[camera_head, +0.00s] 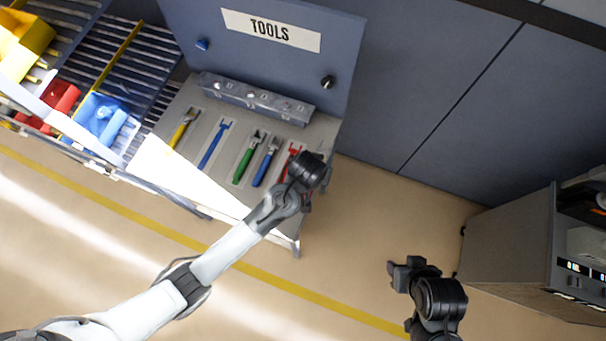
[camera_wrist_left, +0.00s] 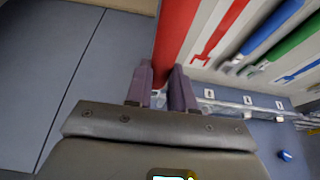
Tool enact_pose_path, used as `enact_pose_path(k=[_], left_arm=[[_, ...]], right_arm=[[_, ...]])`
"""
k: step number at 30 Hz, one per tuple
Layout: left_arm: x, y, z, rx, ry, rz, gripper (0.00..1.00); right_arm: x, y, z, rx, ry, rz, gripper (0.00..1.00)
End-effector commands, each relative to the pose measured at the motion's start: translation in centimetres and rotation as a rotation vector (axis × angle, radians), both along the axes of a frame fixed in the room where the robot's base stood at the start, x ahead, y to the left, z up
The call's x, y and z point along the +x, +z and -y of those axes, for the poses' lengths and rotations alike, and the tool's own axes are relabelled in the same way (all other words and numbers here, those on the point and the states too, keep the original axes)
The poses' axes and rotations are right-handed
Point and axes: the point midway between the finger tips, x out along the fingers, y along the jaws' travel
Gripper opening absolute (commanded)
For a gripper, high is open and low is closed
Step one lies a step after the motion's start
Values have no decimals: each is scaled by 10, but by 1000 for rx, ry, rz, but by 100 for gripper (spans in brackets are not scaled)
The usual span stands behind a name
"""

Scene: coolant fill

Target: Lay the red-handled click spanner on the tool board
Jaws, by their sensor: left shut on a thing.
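My left gripper (camera_head: 304,190) is over the right end of the tool board (camera_head: 222,150). In the left wrist view, its fingers (camera_wrist_left: 162,88) are shut on the red handle of the click spanner (camera_wrist_left: 177,35). The handle runs up out of the top of that picture, and the spanner's far end is out of view. In the head view my gripper hides most of the spanner. A red spanner-shaped mark (camera_head: 290,153) shows on a pale panel beside my gripper, also in the wrist view (camera_wrist_left: 222,32). My right gripper (camera_head: 394,275) hangs empty over the floor; its finger gap is unclear.
Bins stand left; a grey cabinet (camera_head: 510,240) stands right.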

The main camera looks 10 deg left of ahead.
Motion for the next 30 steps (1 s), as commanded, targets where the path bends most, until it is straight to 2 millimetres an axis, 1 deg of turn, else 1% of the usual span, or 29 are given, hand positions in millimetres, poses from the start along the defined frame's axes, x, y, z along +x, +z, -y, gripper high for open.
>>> enact_pose_path(k=[3, 5, 15, 19, 24, 28, 30], left_arm=[[-4, -12, -8, 0, -14, -3, 0], [-2, -18, -16, 0, -15, -2, 0], [18, -57, -79, -1, -16, -1, 0], [25, -70, -97, 1, -17, -1, 0], [29, -78, -109, 0, -18, 1, 0], [30, -82, -112, -1, -20, 1, 0], [30, -89, -112, 0, -19, 0, 0]], right_arm=[[1, -1, 0, 0, 0, 2, 48], [2, 0, 0, 1, 0, 4, 48], [4, 11, -1, 4, -1, 10, 48], [4, 13, -1, 3, 0, 10, 48], [3, 14, -1, 3, 0, 9, 48], [3, 14, -1, 4, 0, 8, 48], [2, 15, -1, 3, 0, 7, 48]])
